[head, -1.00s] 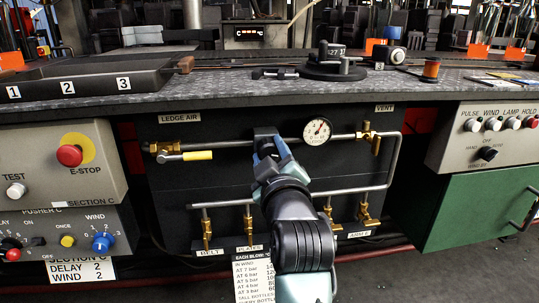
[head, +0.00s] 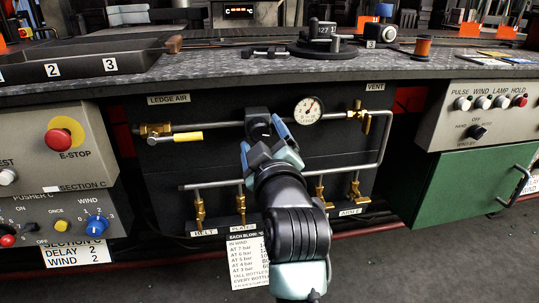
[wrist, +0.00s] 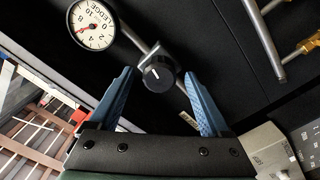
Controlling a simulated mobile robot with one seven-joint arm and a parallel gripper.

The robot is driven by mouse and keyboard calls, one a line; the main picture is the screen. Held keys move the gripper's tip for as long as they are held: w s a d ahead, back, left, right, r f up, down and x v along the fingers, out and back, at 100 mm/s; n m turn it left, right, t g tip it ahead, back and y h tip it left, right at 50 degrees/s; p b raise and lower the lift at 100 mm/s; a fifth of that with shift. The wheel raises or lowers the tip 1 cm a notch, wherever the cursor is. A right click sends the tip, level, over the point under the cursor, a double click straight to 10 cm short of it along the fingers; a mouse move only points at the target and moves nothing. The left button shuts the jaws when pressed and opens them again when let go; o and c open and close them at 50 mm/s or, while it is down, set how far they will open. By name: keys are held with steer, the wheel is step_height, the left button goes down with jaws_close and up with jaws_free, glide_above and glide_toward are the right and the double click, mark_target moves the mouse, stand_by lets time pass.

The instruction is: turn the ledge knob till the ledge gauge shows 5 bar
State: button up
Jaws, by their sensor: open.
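The ledge knob (wrist: 158,75) is a round black knob with a white pointer line, on the pipe. In the head view its black regulator body (head: 258,118) sits just beyond my gripper (head: 262,134), which partly hides the knob. In the wrist view my gripper (wrist: 158,71) is open, with one blue finger on each side of the knob. Neither finger visibly touches it. The ledge gauge (wrist: 92,25) is a white dial with a red needle, to the knob's upper left there. In the head view the gauge (head: 308,111) is right of the knob; its exact reading is too small to tell.
A yellow-handled valve (head: 188,136) lies on the pipe left of the knob. A lower pipe (head: 340,175) and brass valves (head: 320,192) are beneath. The E-stop box (head: 60,137) stands left, the switch box (head: 490,115) right. The ledge's front edge (head: 230,88) runs above.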

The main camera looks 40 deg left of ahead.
steer(key=p+v, duration=0.1)
steer(key=v, duration=1)
steer(key=shift+d+p, duration=0.2)
steer(key=shift+p, duration=0.2)
steer(key=shift+r, duration=0.15)
steer(key=w+d+r+m+t+h+p, duration=0.15)
steer(key=d+r+m+t, duration=0.35)
steer(key=r, duration=0.5)
steer(key=w+d+r+m+t+h+p, duration=0.1)
steer(key=d+r+m+t+h+p, duration=0.25)
steer(key=d+r, duration=0.55)
steer(key=s+d+r+m+t+h+p, duration=0.3)
steer(key=s+d+r+m+t+h, duration=0.15)
steer(key=r, duration=0.55)
steer(key=s+d+r+m+t+h+p, duration=0.3)
steer(key=d+r+m+h, duration=0.25)
steer(key=r, duration=0.55)
step_height(320, 180, up, 34)
steer(key=y+p, duration=0.1)
steer(key=p, duration=3.3)
steer(key=shift+w+r, duration=0.15)
steer(key=shift+w, duration=0.1)
